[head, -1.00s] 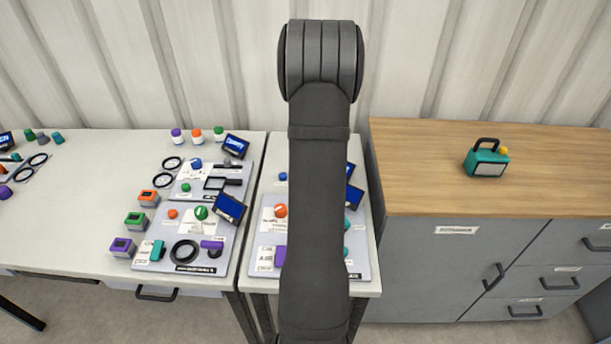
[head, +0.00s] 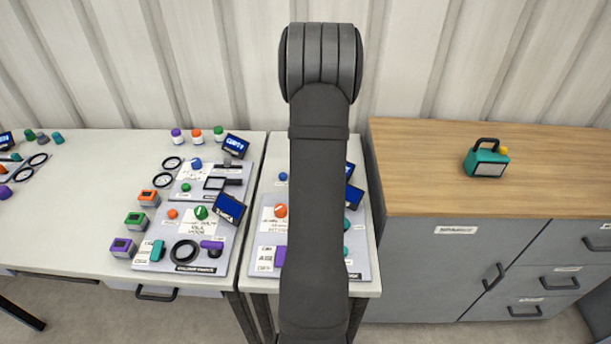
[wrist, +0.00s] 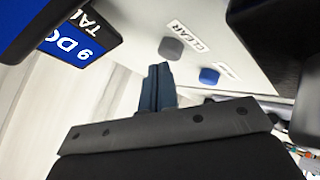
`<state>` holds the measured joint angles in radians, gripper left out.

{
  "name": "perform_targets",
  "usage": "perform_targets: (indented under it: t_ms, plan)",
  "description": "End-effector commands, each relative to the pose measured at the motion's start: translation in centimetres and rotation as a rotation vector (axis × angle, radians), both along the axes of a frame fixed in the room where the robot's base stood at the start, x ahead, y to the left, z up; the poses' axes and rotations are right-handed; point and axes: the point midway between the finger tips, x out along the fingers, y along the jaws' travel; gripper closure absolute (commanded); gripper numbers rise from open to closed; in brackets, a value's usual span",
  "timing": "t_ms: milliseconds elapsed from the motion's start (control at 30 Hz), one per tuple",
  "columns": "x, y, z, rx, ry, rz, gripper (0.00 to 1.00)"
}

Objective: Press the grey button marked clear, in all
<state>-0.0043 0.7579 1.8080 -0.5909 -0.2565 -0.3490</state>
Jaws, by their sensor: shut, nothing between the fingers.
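The grey button (wrist: 171,48) shows in the wrist view, beside a white label reading CLEAR (wrist: 188,36) on a pale panel. My gripper (wrist: 158,70) is shut and empty. Its fingertips appear just below the grey button in the picture; a small gap seems to show, but I cannot tell its depth. In the head view my arm hides the gripper and the grey button.
A blue button (wrist: 209,76) with its own label sits near the grey one. A blue screen (wrist: 80,45) is at upper left of the wrist view, with dark parts at right. The right panel (head: 262,254) carries several other controls, including an orange knob (head: 280,211).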

Motion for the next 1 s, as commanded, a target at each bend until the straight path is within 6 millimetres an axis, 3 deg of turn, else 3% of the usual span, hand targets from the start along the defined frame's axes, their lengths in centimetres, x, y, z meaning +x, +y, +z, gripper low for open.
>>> perform_targets:
  t_ms: [1000]
  plan:
    - [-0.02, 0.0, -0.92, 0.0, 0.001, 0.0, 1.0]
